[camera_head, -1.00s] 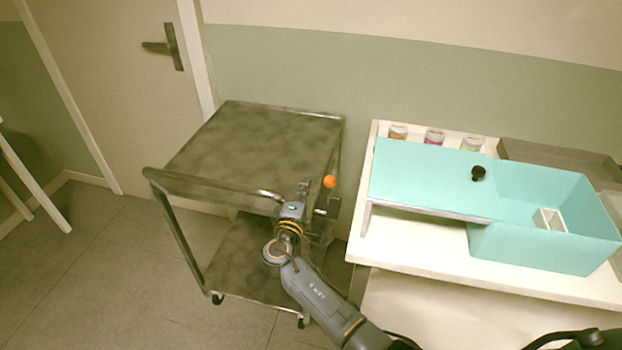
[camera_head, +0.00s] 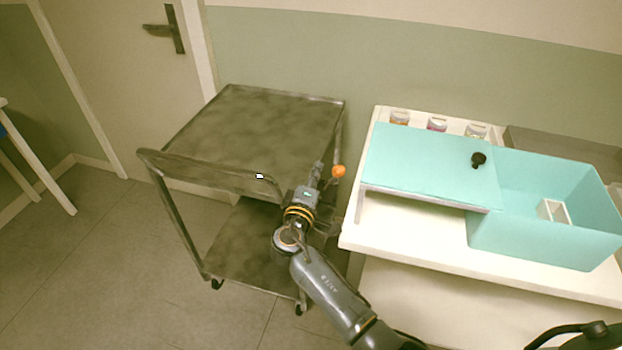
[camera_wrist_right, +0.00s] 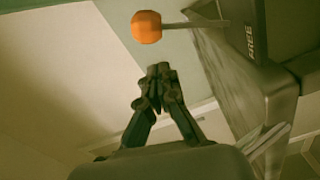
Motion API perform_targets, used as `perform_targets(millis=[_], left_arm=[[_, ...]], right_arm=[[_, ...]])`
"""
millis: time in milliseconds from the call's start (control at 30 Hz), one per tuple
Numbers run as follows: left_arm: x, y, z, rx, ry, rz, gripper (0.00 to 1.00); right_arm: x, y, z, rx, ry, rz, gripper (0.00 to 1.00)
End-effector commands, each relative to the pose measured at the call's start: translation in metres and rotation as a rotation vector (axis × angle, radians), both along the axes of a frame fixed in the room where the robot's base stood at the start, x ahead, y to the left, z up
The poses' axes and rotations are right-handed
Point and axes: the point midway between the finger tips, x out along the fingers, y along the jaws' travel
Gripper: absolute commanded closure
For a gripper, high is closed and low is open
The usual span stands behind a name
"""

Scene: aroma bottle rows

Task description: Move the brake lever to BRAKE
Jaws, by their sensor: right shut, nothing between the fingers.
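The brake lever has an orange ball knob (camera_head: 338,171) at the right side of the metal cart (camera_head: 262,120). In the right wrist view the knob (camera_wrist_right: 146,27) sits on a thin grey rod running right to a dark panel lettered "FREE" (camera_wrist_right: 252,42). My right gripper (camera_head: 319,170) is just left of the knob in the head view. In the right wrist view its fingertips (camera_wrist_right: 158,72) are together and empty, below the knob with a visible gap. Contact with the lever is not seen.
A white table (camera_head: 420,236) stands right of the cart, with a teal box (camera_head: 545,240), a teal board (camera_head: 425,165) and several jars at its back. The cart top is empty. A door (camera_head: 120,60) is at the left. Floor is free left of the cart.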

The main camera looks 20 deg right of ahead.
Motion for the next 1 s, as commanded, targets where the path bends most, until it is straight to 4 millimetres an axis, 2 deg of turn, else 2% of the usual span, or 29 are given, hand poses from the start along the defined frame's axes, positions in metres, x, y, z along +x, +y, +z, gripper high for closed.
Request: perform_targets(millis=[33, 100, 300, 800, 1000], left_arm=[[-0.001, -0.001, -0.019, -0.001, 0.001, 0.001, 0.57], [-0.001, -0.002, -0.03, -0.002, 0.002, 0.001, 0.57], [-0.004, -0.005, -0.048, -0.006, 0.007, 0.002, 0.57], [-0.006, -0.005, -0.048, -0.005, 0.009, 0.003, 0.57], [-0.006, -0.007, -0.046, -0.007, 0.01, 0.003, 0.57]], right_arm=[[-0.003, -0.004, -0.01, 0.04, -0.027, -0.001, 1.0], [-0.006, -0.009, -0.009, 0.092, -0.062, 0.0, 1.0], [-0.012, -0.018, -0.005, 0.194, -0.131, 0.0, 1.0], [-0.013, -0.02, 0.0, 0.217, -0.147, 0.001, 1.0], [-0.007, -0.025, 0.006, 0.217, -0.147, 0.001, 1.0]])
